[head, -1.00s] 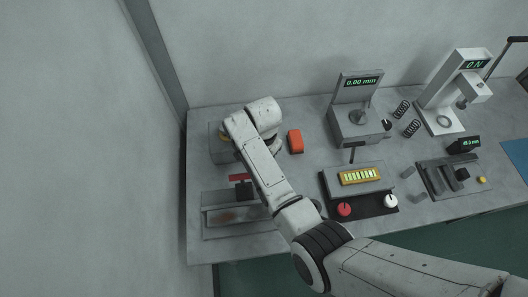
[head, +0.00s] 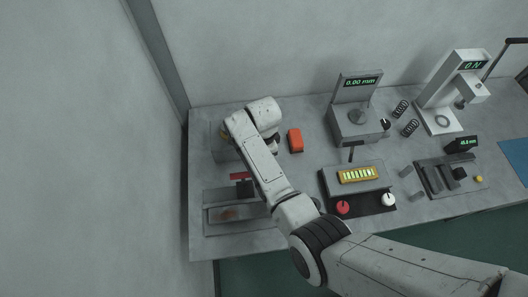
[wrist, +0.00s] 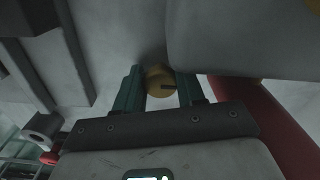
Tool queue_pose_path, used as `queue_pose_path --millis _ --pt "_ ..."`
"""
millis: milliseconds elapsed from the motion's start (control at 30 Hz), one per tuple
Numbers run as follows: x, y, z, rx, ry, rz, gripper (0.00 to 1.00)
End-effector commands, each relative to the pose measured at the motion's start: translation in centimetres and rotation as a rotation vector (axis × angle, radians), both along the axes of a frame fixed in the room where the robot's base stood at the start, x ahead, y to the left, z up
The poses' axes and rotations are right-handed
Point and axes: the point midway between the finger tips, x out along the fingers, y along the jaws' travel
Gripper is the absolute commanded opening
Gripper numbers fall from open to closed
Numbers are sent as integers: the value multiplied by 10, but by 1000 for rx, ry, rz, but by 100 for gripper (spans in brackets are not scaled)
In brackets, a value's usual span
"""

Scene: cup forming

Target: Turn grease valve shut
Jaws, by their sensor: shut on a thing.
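In the wrist view, a round yellow knob (wrist: 157,75) with a dark bar on its face sits between the two teal fingers of my gripper (wrist: 160,86). I take it to be the grease valve. The fingers are shut on it, one at each side. In the head view my arm covers the gripper and most of the grey box at the left back of the bench. A small bit of yellow (head: 222,132) shows at that box, left of my arm. I cannot tell how far the knob is turned.
An orange block (head: 295,140) lies right of my arm. In front is a grey tray (head: 212,214) with a brownish patch. A gauge reading 0.00 mm (head: 358,112) and a yellow-lit panel (head: 358,175) stand to the right. A wall is close at the left.

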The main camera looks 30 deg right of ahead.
Motion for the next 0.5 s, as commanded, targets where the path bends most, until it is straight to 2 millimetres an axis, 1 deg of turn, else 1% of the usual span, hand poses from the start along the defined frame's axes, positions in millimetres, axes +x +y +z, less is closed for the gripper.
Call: queue_pose_path --millis 333,367,433,500 --pt "0 2 0 3 0 1 8" --pt "1 2 0 3 0 1 40" --pt "1 2 0 3 -1 2 46" --pt "1 2 0 2 -1 1 48"
